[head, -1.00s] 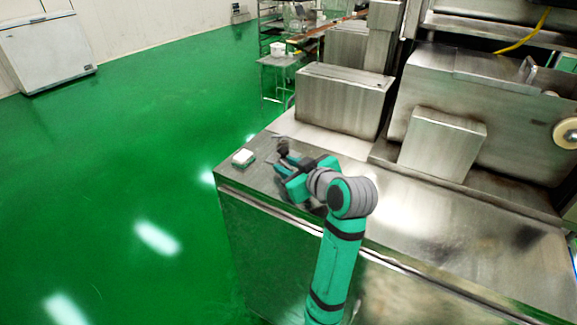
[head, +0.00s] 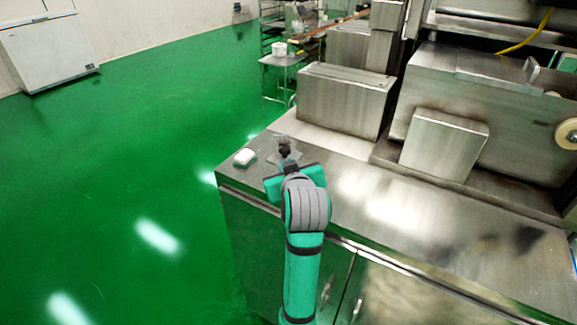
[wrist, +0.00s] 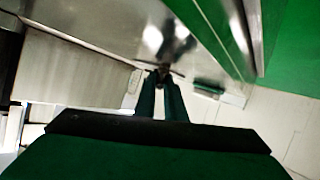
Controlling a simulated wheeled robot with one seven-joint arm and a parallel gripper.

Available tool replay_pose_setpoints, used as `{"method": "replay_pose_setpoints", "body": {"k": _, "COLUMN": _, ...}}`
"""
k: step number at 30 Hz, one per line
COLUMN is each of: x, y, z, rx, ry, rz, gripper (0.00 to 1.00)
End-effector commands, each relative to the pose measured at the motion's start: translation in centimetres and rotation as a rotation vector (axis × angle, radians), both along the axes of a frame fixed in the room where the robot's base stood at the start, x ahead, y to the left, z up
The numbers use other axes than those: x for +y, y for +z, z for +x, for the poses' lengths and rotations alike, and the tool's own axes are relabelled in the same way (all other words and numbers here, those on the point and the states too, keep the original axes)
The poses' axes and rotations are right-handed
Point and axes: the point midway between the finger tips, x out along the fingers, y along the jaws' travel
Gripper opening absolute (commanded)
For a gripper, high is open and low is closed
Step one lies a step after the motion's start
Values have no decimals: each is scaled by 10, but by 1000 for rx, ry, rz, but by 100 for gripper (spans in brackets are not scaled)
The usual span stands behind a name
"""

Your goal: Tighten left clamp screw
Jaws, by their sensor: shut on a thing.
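A small grey metal piece (head: 283,140), which looks like the clamp screw, stands at the left end of the steel counter top (head: 340,185). My gripper (head: 286,156) is shut on it from the near side. In the wrist view my gripper's two fingers (wrist: 163,82) are close together, and a small dark part (wrist: 164,70) of the piece shows at their tips. The rest of the piece is hidden by the fingers. I cannot tell how tight the screw is or how it is seated.
A white and green block (head: 245,157), like a sponge, lies at the counter's left corner, left of my gripper; it also shows in the wrist view (wrist: 208,88). A steel box (head: 343,100) and a smaller box (head: 443,143) stand behind and right. The counter's right front is clear.

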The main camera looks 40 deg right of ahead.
Motion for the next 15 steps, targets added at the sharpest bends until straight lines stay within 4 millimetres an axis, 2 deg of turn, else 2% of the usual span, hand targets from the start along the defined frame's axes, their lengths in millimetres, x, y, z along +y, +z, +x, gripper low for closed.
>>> {"method": "replay_pose_setpoints", "body": {"k": 6, "x": -2, "y": 0, "z": -2, "rx": 0, "ry": -79, "rz": -3, "gripper": 0}}
{"method": "replay_pose_setpoints", "body": {"k": 15, "x": -3, "y": 0, "z": -3, "rx": -1, "ry": -91, "rz": -2, "gripper": 0}}
